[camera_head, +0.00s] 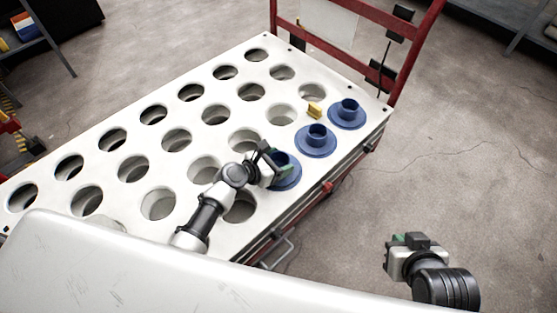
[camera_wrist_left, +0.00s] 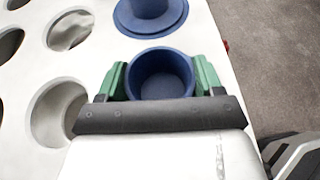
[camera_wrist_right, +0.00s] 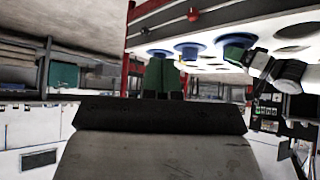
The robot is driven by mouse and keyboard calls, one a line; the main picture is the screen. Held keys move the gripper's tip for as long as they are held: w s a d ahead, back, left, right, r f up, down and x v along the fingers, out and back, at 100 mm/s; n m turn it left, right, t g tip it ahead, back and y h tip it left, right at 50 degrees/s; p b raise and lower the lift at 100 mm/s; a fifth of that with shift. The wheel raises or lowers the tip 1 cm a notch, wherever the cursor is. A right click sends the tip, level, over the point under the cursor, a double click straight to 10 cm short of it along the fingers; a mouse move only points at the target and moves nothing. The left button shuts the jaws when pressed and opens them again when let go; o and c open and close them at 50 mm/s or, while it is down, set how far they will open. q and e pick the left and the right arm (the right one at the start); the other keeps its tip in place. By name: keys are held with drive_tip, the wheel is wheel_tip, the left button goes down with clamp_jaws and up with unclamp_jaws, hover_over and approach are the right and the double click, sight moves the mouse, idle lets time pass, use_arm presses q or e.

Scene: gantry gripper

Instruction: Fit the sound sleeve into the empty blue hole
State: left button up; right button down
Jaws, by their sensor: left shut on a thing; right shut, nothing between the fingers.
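My left gripper (camera_head: 277,164) is over the white panel's near right edge. Its green fingers are shut on a blue sleeve (camera_wrist_left: 160,76), one on each side, with the round open top facing up. In the head view a blue flange (camera_head: 288,181) shows beneath the fingers; I cannot tell how deep the sleeve sits. Two more blue flanged pieces, a middle one (camera_head: 316,139) and a far one (camera_head: 348,112), stand in line along the same edge. My right gripper (camera_head: 389,260) is off the panel, low on the right, with its fingers (camera_wrist_right: 162,76) shut and empty.
The white panel (camera_head: 225,104) has rows of round open holes. A small yellow block (camera_head: 315,111) lies near the blue pieces. A red upright frame (camera_head: 408,52) stands at the panel's far end. Bare floor (camera_head: 460,150) lies right of the panel.

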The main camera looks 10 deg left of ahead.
use_arm(q)
drive_tip(key=shift+f+b, duration=0.3)
drive_tip(key=shift+f, duration=0.15)
use_arm(e)
drive_tip(key=shift+w+a+r+t+y, duration=0.15)
drive_tip(key=shift+w+r+t, duration=0.15)
drive_tip(key=shift+w+t, duration=0.15)
drive_tip(key=shift+w+a+r+t+y, duration=0.15)
drive_tip(key=shift+w+r+t, duration=0.15)
drive_tip(key=shift+w, duration=0.25)
use_arm(q)
drive_tip(key=o, duration=1.1)
drive_tip(key=p+v, duration=0.2)
drive_tip(key=v, duration=0.2)
drive_tip(key=shift+s+a+r, duration=0.15)
drive_tip(key=shift+s+a, duration=0.1)
drive_tip(key=p+v, duration=0.1)
drive_tip(key=v, duration=0.4)
drive_tip(key=shift+s+a, duration=0.1)
drive_tip(key=shift+s, duration=0.05)
drive_tip(key=shift+s+a+r+p, duration=0.15)
drive_tip(key=shift+s+a+p, duration=0.05)
drive_tip(key=shift+s+p, duration=0.1)
use_arm(e)
drive_tip(key=s+d+f+g+h, duration=0.1)
drive_tip(key=s+d+g, duration=0.1)
drive_tip(key=s+g, duration=0.4)
drive_tip(key=shift+s+d+f+h, duration=0.25)
drive_tip(key=shift+s+d+h, duration=0.1)
drive_tip(key=shift+s, duration=0.75)
